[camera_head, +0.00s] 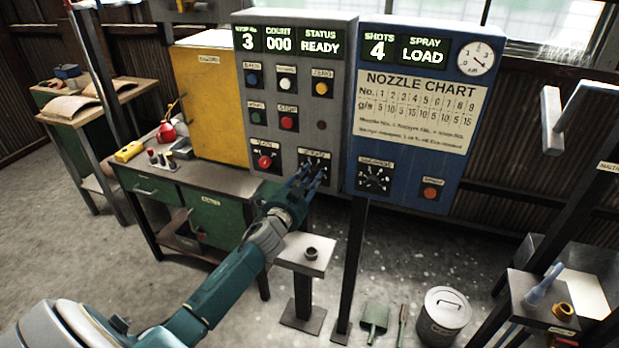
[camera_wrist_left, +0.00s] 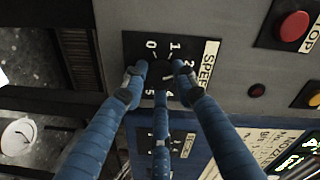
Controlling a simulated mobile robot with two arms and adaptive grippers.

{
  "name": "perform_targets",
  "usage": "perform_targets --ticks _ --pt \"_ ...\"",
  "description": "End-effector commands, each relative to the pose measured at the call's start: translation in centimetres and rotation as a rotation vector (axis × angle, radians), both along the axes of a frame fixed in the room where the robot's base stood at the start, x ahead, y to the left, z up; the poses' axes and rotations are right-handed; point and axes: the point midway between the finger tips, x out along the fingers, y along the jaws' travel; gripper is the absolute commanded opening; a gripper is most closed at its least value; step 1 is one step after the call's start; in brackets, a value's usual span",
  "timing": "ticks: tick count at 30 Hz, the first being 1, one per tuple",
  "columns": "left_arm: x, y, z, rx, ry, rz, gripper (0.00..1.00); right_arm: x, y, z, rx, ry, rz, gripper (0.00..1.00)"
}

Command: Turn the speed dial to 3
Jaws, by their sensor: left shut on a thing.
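The speed dial (camera_head: 315,157) sits low on the grey control panel (camera_head: 338,100), right of a red button. In the left wrist view its black plate (camera_wrist_left: 161,46) shows the numbers 0, 1, 2, 4 and 5, with the word SPEED beside them. My left gripper (camera_head: 311,173) reaches up to the dial. In the wrist view its blue fingers (camera_wrist_left: 160,72) are closed around the dial's knob, with the third finger below. The fingers hide most of the knob, so I cannot tell which number it points to. My right gripper is not in view.
A blue panel (camera_head: 356,128) with a nozzle chart and another dial (camera_head: 375,180) stands just to the right. A yellow cabinet (camera_head: 208,105) stands left on a workbench (camera_head: 215,178). A small pedestal (camera_head: 305,262) is below my gripper. A bin (camera_head: 443,318) stands on the floor.

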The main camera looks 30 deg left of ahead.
Motion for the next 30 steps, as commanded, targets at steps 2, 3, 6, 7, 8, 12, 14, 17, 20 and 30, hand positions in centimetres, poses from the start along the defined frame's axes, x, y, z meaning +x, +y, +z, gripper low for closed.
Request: perform_targets --ticks 2,3,6,7,8,12,14,17,20,30 --pt "-0.11 0.2 -0.33 0.073 0.025 0.005 0.02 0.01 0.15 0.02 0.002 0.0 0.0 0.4" --pt "-0.11 0.19 -0.31 0.11 0.033 0.005 0.02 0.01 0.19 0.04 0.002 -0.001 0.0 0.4" --pt "-0.11 0.19 -0.27 0.202 0.056 0.005 0.02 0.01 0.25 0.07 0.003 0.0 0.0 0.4" --pt "-0.11 0.21 -0.26 0.23 0.062 0.004 0.02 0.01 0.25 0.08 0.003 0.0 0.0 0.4" --pt "-0.11 0.22 -0.24 0.258 0.069 0.005 0.02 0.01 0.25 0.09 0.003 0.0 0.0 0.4" --pt "-0.1 0.24 -0.16 0.385 0.099 0.005 0.02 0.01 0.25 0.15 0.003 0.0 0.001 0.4" --pt "-0.1 0.22 -0.15 0.436 0.112 0.005 0.02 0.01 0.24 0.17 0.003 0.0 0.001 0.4" --pt "-0.09 0.24 -0.08 0.517 0.131 0.004 0.02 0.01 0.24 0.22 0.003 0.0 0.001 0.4" --pt "-0.09 0.25 -0.04 0.59 0.148 0.005 0.02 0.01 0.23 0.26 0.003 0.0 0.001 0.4" --pt "-0.06 0.23 0.08 0.749 0.185 0.005 0.02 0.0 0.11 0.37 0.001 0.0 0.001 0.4"
